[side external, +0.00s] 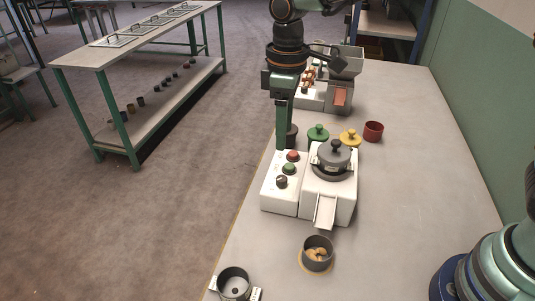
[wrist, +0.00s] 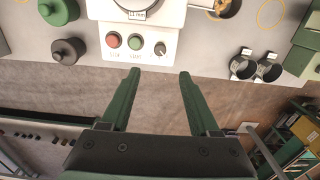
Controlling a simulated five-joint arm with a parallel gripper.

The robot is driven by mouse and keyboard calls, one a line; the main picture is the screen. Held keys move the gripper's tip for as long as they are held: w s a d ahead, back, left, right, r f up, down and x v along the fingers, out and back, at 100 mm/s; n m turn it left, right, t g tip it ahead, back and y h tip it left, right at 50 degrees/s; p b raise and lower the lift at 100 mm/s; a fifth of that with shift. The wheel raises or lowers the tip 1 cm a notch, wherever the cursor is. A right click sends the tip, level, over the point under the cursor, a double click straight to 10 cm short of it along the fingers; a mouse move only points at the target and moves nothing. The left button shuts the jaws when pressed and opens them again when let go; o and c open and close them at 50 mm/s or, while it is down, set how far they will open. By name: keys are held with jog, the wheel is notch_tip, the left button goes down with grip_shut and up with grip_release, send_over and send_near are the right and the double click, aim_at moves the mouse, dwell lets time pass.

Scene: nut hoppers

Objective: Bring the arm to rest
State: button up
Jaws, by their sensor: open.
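My gripper (wrist: 160,82) shows in the wrist view with its two green fingers spread and nothing between them. In the side view my gripper (side external: 282,140) points down at the table's left edge, just behind the white machine's button panel. The near hopper machine (side external: 343,196) has a grey knobbed lid (side external: 334,155) on top and a chute at the front. Its panel (side external: 283,192) carries a red button, a green button and a dark knob; the panel (wrist: 138,45) also shows in the wrist view.
A cup with brown pieces (side external: 318,254) stands before the chute; an empty metal cup (side external: 234,282) is at the front edge. A second hopper (side external: 343,65) is farther back.

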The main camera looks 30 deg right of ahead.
jog(key=s+d+r+m+t, duration=0.2)
jog(key=s+d, duration=0.4)
jog(key=d, duration=0.3)
jog(key=s+d+r+m+t, duration=0.3)
jog(key=s+d+r+m, duration=0.1)
jog(key=s+d+m, duration=0.2)
jog(key=d+m, duration=0.1)
jog(key=d, duration=0.1)
jog(key=shift+d+t, duration=0.3)
jog(key=shift+d, duration=0.05)
